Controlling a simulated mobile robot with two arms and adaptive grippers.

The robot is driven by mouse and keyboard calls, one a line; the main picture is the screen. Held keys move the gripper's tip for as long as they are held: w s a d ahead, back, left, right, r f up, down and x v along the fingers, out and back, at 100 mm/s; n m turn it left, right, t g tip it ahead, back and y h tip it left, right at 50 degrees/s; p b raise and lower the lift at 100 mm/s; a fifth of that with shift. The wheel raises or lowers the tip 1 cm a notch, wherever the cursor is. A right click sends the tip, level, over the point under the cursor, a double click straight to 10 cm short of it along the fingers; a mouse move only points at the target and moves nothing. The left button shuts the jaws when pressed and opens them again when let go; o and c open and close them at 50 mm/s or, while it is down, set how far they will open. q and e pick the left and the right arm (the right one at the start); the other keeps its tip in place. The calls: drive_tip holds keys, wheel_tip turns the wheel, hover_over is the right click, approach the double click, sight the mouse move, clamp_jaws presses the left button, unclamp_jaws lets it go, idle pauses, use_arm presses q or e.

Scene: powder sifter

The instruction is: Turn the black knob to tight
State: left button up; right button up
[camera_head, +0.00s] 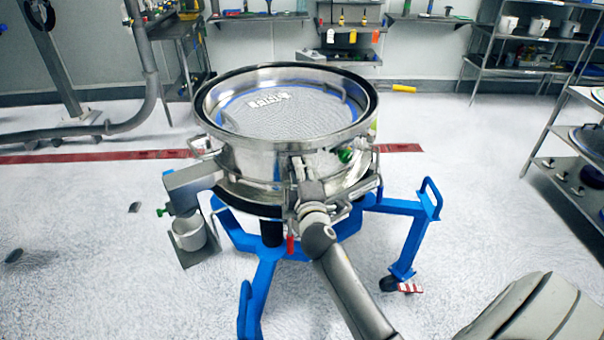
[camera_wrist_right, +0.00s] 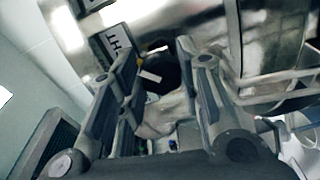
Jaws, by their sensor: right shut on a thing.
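The black knob (camera_wrist_right: 168,76) shows between the two fingers in the right wrist view, on the front of the shiny steel sifter (camera_head: 272,165). A small label (camera_wrist_right: 118,39) with partly visible letters "HT" sits beside it. My right gripper (camera_head: 299,172) is at the front wall of the sifter in the head view, and its fingers also show in the right wrist view (camera_wrist_right: 160,66). It is shut on the knob. In the head view the gripper and wrist hide the knob. Which way the knob is turned cannot be told. My left gripper is not in view.
The sifter stands on a blue wheeled frame (camera_head: 265,285). A metal outlet (camera_head: 190,182) on its left side is above a cup (camera_head: 189,234). A green knob (camera_head: 345,156) is right of my gripper. Shelves (camera_head: 560,150) line the right side. Surrounding floor is mostly clear.

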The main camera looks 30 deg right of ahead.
drive_tip(key=shift+f, duration=0.1)
idle(0.3)
drive_tip(key=o, duration=1)
drive_tip(key=v, duration=1.2)
drive_tip(key=shift+a, duration=0.1)
